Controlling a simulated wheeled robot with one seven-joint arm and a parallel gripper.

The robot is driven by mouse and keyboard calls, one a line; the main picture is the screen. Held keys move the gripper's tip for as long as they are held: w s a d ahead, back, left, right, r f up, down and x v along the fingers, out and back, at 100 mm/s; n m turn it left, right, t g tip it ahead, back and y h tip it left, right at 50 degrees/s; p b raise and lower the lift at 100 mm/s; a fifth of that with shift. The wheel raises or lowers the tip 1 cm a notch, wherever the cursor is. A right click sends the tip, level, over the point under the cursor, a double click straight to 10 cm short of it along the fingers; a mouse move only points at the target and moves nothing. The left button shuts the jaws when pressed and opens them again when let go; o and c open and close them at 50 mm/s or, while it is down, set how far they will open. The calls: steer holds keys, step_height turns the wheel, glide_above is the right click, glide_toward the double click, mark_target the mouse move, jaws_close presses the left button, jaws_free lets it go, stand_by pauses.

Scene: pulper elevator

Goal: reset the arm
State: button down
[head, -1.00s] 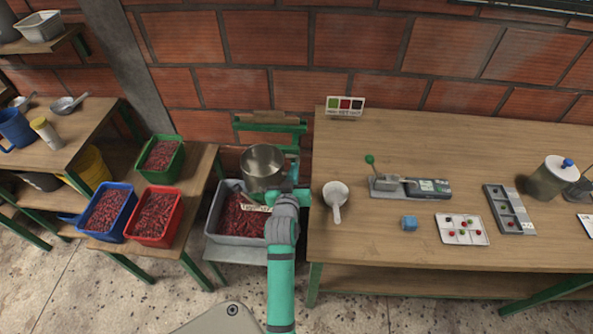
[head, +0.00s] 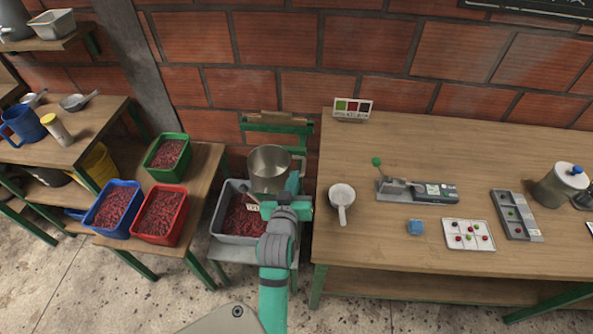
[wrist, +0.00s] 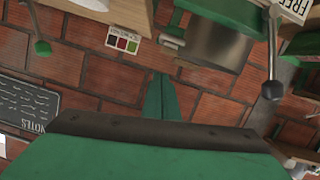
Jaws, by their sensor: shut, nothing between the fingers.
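My arm reaches up from the bottom of the head view, and my gripper (head: 294,183) is beside the metal pot, near the left edge of the workbench. In the wrist view my green gripper (wrist: 162,90) has its fingers together with nothing between them. The steel pot (head: 269,163) stands at the wall side of a grey crate (head: 228,238) of red cherries. My wrist hides part of the crate. I cannot tell whether the gripper touches the pot.
Green (head: 167,154), blue (head: 112,208) and red (head: 160,215) bins of cherries stand on the left. Brick wall closes the back.

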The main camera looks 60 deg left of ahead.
steer(key=shift+v, duration=1.25)
steer(key=d+f+m, duration=0.1)
steer(key=d+f, duration=0.1)
steer(key=d, duration=0.2)
steer(key=d+f+m+t+h, duration=0.1)
steer(key=d, duration=0.3)
steer(key=w+d+f+m+t+h, duration=0.1)
steer(key=d+f, duration=0.1)
steer(key=d, duration=0.2)
steer(key=shift+w+d+f+m, duration=0.1)
steer(key=shift+d+f+m, duration=0.2)
steer(key=shift+f+m, duration=0.1)
steer(key=s+d+f+m+t+h, duration=0.1)
steer(key=d+f+m+h, duration=0.1)
steer(key=d, duration=0.4)
steer(key=s+d+f+m+t+h, duration=0.1)
steer(key=s+d, duration=0.1)
steer(key=d, duration=0.5)
steer(key=s+d+r+m+h, duration=0.1)
steer(key=s+d+m+h, duration=0.1)
steer(key=s+d, duration=0.4)
steer(key=s+d+r+m+t+h, duration=0.1)
steer(key=s+d+m+h, duration=0.2)
steer(key=s+d, duration=0.4)
steer(key=d+h, duration=0.1)
steer(key=d, duration=0.6)
steer(key=shift+r+h, duration=0.25)
steer(key=shift+h, duration=0.05)
